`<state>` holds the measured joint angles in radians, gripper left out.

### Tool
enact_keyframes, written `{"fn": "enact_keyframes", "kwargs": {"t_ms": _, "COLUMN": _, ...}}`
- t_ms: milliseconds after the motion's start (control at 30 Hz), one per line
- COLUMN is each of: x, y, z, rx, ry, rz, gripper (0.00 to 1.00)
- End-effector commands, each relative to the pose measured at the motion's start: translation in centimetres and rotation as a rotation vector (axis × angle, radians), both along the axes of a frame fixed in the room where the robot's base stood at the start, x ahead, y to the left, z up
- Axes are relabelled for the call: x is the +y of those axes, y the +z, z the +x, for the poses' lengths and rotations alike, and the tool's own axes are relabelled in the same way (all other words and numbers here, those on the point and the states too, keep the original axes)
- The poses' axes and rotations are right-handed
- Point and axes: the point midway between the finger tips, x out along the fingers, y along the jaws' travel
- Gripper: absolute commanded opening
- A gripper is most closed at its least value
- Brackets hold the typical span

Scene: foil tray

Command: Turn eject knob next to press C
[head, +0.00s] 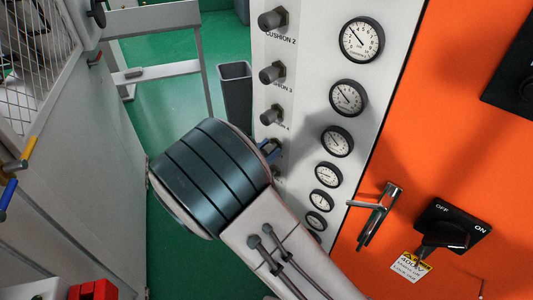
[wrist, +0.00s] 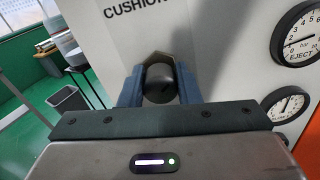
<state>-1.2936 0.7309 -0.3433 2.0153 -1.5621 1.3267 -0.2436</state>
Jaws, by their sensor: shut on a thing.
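A column of dark round knobs runs down the white panel (head: 303,60) in the head view. My gripper (head: 271,150) reaches the knob below the one labelled with a 4. In the wrist view, the blue fingers of my gripper (wrist: 160,92) are shut on a dark knob (wrist: 160,82), one finger on each side. A "CUSHION" label is above this knob, and a gauge marked "EJECT" (wrist: 297,35) is to its right. The knob's own label is hidden behind my gripper. No "press C" marking shows.
Upper knobs (head: 272,19) and several round gauges (head: 361,40) stand out from the panel. An orange cabinet (head: 450,110) with a metal handle (head: 379,213) and a black rotary switch (head: 452,226) is to the right. A grey bin (head: 236,92) stands behind.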

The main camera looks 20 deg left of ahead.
Motion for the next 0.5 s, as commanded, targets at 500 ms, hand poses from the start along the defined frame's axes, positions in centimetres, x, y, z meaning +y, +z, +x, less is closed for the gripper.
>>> {"fn": "enact_keyframes", "kwargs": {"t_ms": 500, "x": -0.11, "y": -0.73, "z": -0.03, "rx": -0.202, "ry": 0.001, "rz": 0.425, "gripper": 0.07}}
